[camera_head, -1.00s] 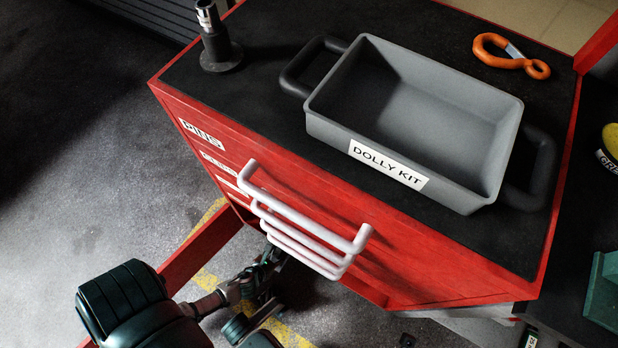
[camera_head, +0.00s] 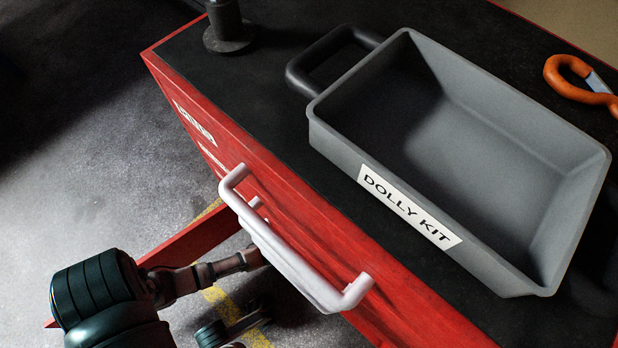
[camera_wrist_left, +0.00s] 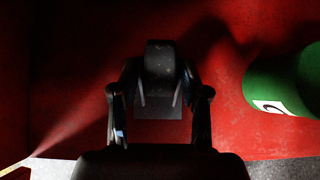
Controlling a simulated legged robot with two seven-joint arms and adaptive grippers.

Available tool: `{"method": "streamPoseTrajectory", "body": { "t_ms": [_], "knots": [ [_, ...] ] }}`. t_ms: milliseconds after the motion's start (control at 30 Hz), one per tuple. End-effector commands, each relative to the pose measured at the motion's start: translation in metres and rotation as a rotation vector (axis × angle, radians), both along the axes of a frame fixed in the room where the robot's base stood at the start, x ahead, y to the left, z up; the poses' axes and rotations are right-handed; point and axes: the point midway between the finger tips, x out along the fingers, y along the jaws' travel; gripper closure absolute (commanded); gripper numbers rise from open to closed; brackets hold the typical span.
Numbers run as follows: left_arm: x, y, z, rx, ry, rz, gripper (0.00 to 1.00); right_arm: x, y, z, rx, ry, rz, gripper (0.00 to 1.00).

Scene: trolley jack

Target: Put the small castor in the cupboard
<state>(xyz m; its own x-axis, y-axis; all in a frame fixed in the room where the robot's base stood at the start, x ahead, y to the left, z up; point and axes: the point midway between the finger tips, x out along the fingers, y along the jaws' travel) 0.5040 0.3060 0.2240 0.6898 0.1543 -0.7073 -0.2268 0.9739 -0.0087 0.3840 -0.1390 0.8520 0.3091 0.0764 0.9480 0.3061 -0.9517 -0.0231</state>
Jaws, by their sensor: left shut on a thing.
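My left arm comes in from the lower left in the head view and reaches behind the white handles, where the cabinet's red front hides its gripper. In the left wrist view my left gripper (camera_wrist_left: 160,115) is shut on a dark rounded piece, the small castor (camera_wrist_left: 160,62). Its details are dim. Red surfaces of the cupboard (camera_wrist_left: 60,70) surround it there. I cannot tell whether the castor touches any of them. A red panel, apparently the cupboard's open door (camera_head: 185,240), juts left below the cabinet front.
A grey tray marked DOLLY KIT (camera_head: 350,150) stands on the cabinet's black top. A white drawer handle (camera_head: 275,250) sticks out near my arm. A green cylinder (camera_wrist_left: 285,85) is at right in the wrist view.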

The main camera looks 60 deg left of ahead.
Motion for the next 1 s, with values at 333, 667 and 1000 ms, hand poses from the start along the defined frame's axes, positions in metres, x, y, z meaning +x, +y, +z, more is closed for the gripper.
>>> {"method": "streamPoseTrajectory", "body": {
  "t_ms": [333, 667, 1000],
  "knots": [
    [-0.001, 0.000, -0.001, 0.003, 0.002, 0.001, 0.45, 0.002, 0.000, 0.000, 0.000, 0.000, 0.000, 0.00],
    [-0.001, 0.001, -0.001, 0.001, 0.001, 0.001, 0.30, 0.004, 0.000, -0.001, 0.000, 0.003, 0.000, 0.00],
    [-0.004, 0.000, 0.013, 0.002, -0.006, 0.001, 0.30, -0.002, -0.002, 0.005, 0.002, 0.016, -0.002, 0.00]
  ]
}}
